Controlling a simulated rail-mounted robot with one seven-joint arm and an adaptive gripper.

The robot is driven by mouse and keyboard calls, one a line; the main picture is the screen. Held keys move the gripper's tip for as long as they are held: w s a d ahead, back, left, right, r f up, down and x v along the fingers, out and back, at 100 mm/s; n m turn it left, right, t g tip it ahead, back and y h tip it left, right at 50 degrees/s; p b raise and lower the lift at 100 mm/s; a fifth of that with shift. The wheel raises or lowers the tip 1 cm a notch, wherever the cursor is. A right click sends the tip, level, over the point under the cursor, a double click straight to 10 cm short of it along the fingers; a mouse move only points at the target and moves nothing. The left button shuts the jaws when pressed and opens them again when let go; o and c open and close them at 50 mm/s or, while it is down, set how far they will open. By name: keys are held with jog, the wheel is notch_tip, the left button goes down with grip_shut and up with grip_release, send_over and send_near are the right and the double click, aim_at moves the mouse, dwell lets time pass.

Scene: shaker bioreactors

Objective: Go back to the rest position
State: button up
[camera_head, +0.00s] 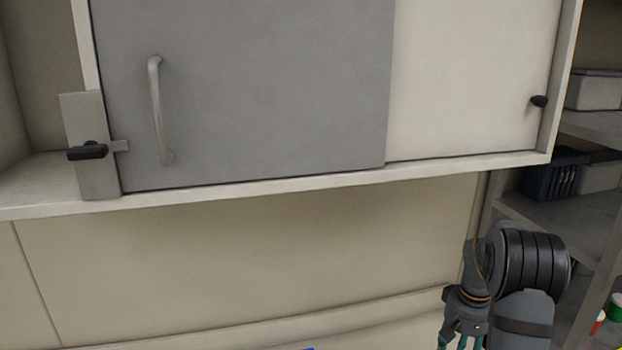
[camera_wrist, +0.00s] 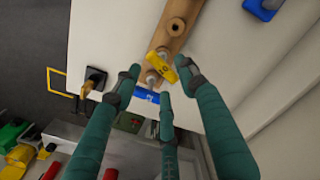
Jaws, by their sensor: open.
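My gripper (camera_head: 462,335) is at the bottom right of the head view, below the wall cabinet, its fingers cut off by the lower edge. In the wrist view my gripper (camera_wrist: 160,82) shows three dark green fingers spread apart, with nothing held between them. Beyond the fingertips is a wooden strip (camera_wrist: 174,28) with round pegs. The gap between fingertips and tags cannot be judged.
A cabinet with a grey door (camera_head: 250,90) and a latch (camera_head: 90,150) spans the head view. Shelves with a dark blue basket (camera_head: 553,174) stand at the right. The wrist view shows a black square fitting (camera_wrist: 92,78), a blue item (camera_wrist: 263,8) and coloured items at lower left.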

notch_tip(320, 180, down, 5)
jog(key=shift+r, duration=0.4)
jog(key=shift+f, duration=0.2)
notch_tip(320, 180, up, 12)
notch_tip(320, 180, down, 12)
jog(key=shift+s+r, duration=0.1)
jog(key=shift+r, duration=0.15)
notch_tip(320, 180, up, 6)
jog(key=p, duration=0.5)
jog(key=shift+f+p, duration=0.25)
jog(key=shift+p, duration=0.05)
jog(key=shift+w+f, duration=0.1)
jog(key=shift+w, duration=0.1)
jog(key=shift+s, duration=0.1)
